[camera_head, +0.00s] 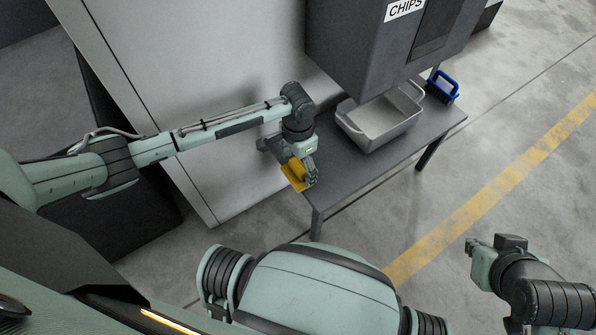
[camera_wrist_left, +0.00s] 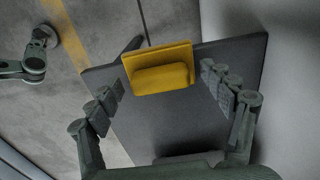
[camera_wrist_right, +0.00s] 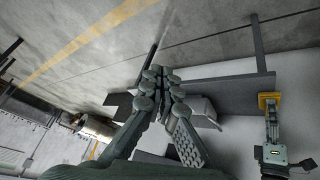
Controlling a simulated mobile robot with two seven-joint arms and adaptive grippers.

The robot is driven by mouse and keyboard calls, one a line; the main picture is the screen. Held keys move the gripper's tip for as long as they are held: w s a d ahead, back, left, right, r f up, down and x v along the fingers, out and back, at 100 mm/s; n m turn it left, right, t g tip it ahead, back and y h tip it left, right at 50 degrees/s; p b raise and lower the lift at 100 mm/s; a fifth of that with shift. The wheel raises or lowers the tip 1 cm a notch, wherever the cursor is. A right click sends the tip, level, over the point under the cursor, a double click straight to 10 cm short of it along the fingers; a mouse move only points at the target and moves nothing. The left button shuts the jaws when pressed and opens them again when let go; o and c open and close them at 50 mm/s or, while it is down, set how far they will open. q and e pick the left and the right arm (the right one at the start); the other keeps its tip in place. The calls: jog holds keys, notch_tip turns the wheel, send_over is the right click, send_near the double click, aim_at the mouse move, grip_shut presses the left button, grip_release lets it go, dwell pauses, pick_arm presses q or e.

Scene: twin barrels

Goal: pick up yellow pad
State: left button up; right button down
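The yellow pad (camera_head: 294,174) is at the near left end of the grey table, partly hidden by my left gripper in the head view. In the left wrist view the pad (camera_wrist_left: 160,70) is a yellow block with a raised grip, near the table's edge. My left gripper (camera_wrist_left: 163,93) is open above the table, with one finger on each side of the pad and gaps between. My left gripper also shows in the head view (camera_head: 307,178). My right gripper (camera_wrist_right: 162,78) is shut and empty, away from the table. It appears at the lower right of the head view (camera_head: 477,245).
The grey table (camera_head: 345,180) holds a grey open bin (camera_head: 375,137) and a blue-handled brush (camera_head: 442,86). A dark box labelled CHIPS (camera_head: 375,50) hangs over the table's far part. A large pale panel (camera_head: 190,80) stands along the table's left side.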

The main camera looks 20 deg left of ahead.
aim_at(298, 166)
pick_arm(q)
jog(key=c, duration=1.2)
jog(key=shift+o, duration=0.2)
